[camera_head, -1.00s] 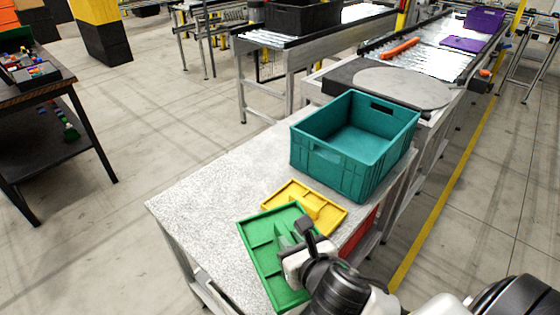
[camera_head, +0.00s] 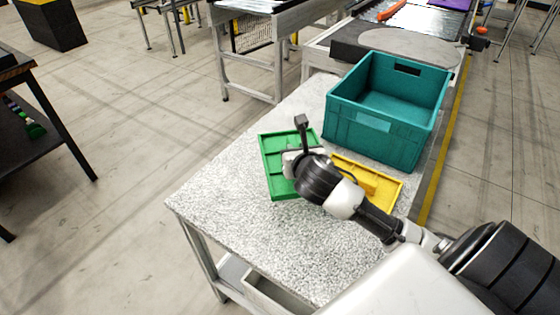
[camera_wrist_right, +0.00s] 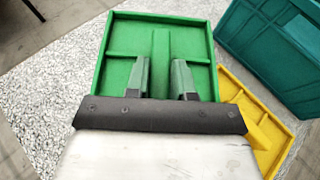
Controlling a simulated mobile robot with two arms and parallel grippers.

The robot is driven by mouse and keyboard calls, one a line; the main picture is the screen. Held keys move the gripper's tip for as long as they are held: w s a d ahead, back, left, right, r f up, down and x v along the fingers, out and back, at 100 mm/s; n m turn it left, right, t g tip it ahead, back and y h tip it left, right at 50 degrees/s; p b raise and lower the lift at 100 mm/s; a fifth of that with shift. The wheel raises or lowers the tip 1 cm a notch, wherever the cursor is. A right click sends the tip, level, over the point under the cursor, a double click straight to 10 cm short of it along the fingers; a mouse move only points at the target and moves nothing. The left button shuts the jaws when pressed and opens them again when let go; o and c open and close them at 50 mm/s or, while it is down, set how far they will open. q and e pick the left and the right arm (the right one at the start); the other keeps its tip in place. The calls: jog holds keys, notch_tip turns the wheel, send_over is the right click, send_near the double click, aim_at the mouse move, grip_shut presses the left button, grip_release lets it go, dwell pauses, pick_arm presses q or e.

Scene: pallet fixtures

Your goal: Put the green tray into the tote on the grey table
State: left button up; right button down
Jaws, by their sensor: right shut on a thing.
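The green tray (camera_head: 272,160) is left of the teal tote over the grey speckled table (camera_head: 245,235). My right gripper (camera_head: 296,163) is shut on its raised middle rib; the wrist view shows both fingers (camera_wrist_right: 160,80) on either side of that rib on the green tray (camera_wrist_right: 117,72). I cannot tell how far the tray is above the table. The teal tote (camera_head: 365,138) stands upright at the table's far right, open at the top; what I see of its inside is empty. It also shows in the wrist view (camera_wrist_right: 270,45). My left gripper is out of view.
A yellow tray (camera_head: 388,190) lies on the table in front of the tote, partly behind my right arm. The table's near left part is bare. A conveyor (camera_head: 400,45) with an orange item (camera_head: 391,10) lies beyond the tote.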

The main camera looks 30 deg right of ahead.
aim_at(265, 164)
jog(key=w+a+f, duration=0.1)
jog(key=a, duration=0.1)
jog(key=w+a+f, duration=0.1)
jog(key=w, duration=0.1)
jog(key=w+a+f, duration=0.1)
jog(key=a+f, duration=0.1)
jog(key=shift+w+a, duration=0.3)
jog(key=shift+w, duration=0.1)
jog(key=shift+w+a+f, duration=0.15)
jog(key=shift+a+f, duration=0.15)
jog(key=shift+f, duration=0.15)
notch_tip(265, 164, down, 3)
jog(key=shift+f+b, duration=0.2)
jog(key=shift+b, duration=0.3)
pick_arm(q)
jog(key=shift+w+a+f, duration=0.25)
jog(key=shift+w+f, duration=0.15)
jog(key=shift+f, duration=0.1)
pick_arm(e)
jog(key=shift+f, duration=0.15)
jog(key=shift+f, duration=0.1)
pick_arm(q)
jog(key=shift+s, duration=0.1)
pick_arm(e)
jog(key=c, duration=1)
grip_release()
jog(key=shift+o, duration=0.2)
